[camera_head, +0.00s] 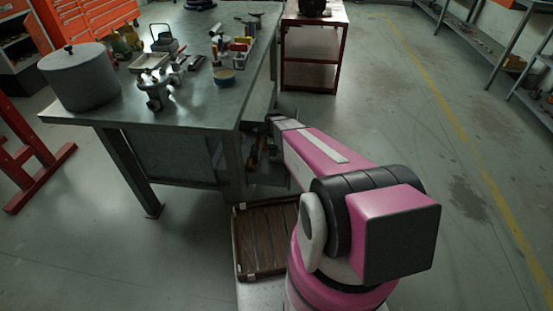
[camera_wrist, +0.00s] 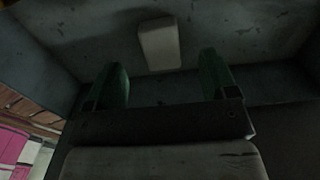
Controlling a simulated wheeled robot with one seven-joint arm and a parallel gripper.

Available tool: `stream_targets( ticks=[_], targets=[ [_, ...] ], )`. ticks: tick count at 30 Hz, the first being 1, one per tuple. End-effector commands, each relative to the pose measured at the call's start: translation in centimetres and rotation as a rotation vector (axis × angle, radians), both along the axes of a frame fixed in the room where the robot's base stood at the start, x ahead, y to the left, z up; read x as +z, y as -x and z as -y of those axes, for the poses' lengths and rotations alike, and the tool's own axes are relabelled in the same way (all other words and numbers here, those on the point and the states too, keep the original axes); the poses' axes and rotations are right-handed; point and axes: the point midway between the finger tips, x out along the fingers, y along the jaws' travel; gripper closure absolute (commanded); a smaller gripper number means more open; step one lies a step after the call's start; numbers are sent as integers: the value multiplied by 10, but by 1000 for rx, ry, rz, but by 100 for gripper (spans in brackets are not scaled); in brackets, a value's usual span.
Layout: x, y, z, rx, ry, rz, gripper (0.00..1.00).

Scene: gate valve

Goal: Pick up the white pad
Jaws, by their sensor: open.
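In the wrist view, the white pad (camera_wrist: 160,45), a small pale block with rounded corners, lies on a dark grey, scuffed surface near the top of the picture. My gripper (camera_wrist: 163,76) shows two green fingers set wide apart, one on each side of the pad's line. The gap between them is empty. The pad appears beyond the fingertips, roughly centred between them and apart from both. In the head view, my arm reaches to the workbench's lower right side. The pad cannot be made out there, and my gripper's fingers are hidden.
The workbench (camera_head: 130,115) carries a grey pot (camera_head: 82,80), a metal valve part (camera_head: 153,92) and several small items. A brown slatted crate (camera_head: 262,240) stands below my arm. A red-framed cart (camera_head: 312,50) is behind. The floor at right is clear.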

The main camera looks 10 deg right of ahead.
Motion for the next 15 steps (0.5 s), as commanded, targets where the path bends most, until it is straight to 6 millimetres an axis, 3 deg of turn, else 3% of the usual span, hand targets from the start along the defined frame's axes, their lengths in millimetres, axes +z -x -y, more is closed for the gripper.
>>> stream_targets(
  ticks=[8,15],
  targets=[
    [-21,0,1,1,0,0,21],
    [-55,1,3,1,0,-1,21]
  ],
)
